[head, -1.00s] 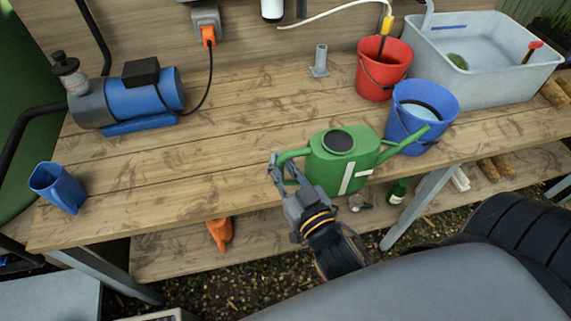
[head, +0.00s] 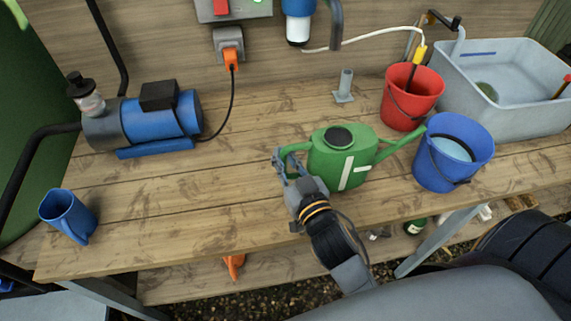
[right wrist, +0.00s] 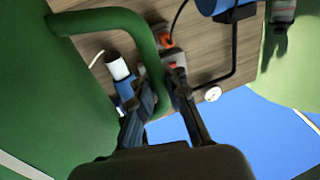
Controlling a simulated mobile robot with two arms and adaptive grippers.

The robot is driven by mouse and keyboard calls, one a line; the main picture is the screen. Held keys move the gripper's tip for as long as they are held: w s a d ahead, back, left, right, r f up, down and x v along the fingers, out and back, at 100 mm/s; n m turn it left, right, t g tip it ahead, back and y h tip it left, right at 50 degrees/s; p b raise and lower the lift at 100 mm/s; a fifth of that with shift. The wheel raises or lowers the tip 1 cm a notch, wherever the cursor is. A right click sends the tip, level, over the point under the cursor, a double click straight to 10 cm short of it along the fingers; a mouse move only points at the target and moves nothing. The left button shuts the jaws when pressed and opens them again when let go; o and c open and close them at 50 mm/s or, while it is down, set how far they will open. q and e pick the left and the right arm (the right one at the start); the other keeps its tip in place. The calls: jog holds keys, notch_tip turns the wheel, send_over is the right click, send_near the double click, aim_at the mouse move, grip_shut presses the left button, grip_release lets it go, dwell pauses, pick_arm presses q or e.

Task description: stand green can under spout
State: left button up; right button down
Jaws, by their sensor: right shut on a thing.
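The green can (head: 340,165), a watering can with a white stripe, appears upright over the bench, its long spout pointing right towards the blue bucket. Whether its base touches the boards is unclear. My right gripper (head: 283,165) is shut on its handle at the left side. In the right wrist view the handle (right wrist: 152,60) passes between the fingers (right wrist: 163,100), and the can body fills the left. A grey down-turned spout (head: 336,25) shows on the wall at the top, beside a white and blue filter. My left gripper is not in view.
The blue bucket (head: 430,170) and red bucket (head: 398,105) stand right of the can, before a grey basin (head: 515,128). A small grey stand (head: 345,88) is behind the can. A blue pump (head: 165,120) and blue jug (head: 65,215) are left. Bare boards lie between.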

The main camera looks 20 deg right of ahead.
pick_arm(q)
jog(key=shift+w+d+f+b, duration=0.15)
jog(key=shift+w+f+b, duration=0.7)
jog(key=shift+b, duration=0.1)
pick_arm(e)
jog(key=w+d+f, duration=0.2)
jog(key=w, duration=0.6)
jog(key=shift+w, duration=0.4)
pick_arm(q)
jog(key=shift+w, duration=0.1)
pick_arm(e)
jog(key=shift+f, duration=0.35)
jog(key=c, duration=1.3)
grip_release()
jog(key=shift+d, duration=0.1)
jog(key=shift+o, duration=0.2)
jog(key=s, duration=1.2)
